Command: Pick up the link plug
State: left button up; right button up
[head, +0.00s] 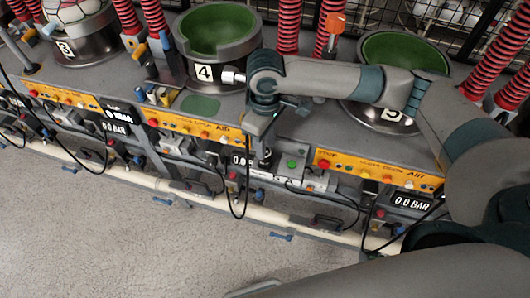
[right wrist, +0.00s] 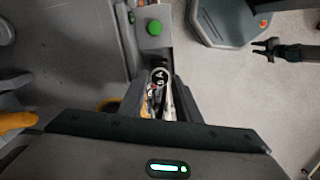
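My right gripper (right wrist: 163,88) points down over the bench, in front of the drum marked 4. In the right wrist view its two fingers stand apart. Between and just beyond their tips is a small dark round part with a pale rim, perhaps the link plug (right wrist: 160,76); I cannot tell whether the fingers touch it. In the head view a dark round part (head: 265,156) shows below the wrist, partly covered. My left gripper (right wrist: 265,48) is at the upper right of the right wrist view, away from the bench, with its fingers apart.
A green button (head: 292,164) sits right beside the gripper on a grey box. Orange air panels (head: 375,172) and black cables line the bench front. The drum marked 4 (head: 215,75) and the green-lined drum marked 5 (head: 405,50) stand behind.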

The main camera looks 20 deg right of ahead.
jog(key=shift+a+f+p, duration=0.1)
jog(key=shift+f+p, duration=0.25)
jog(key=shift+f, duration=1.2)
jog(key=shift+w, duration=0.1)
jog(key=c, duration=0.7)
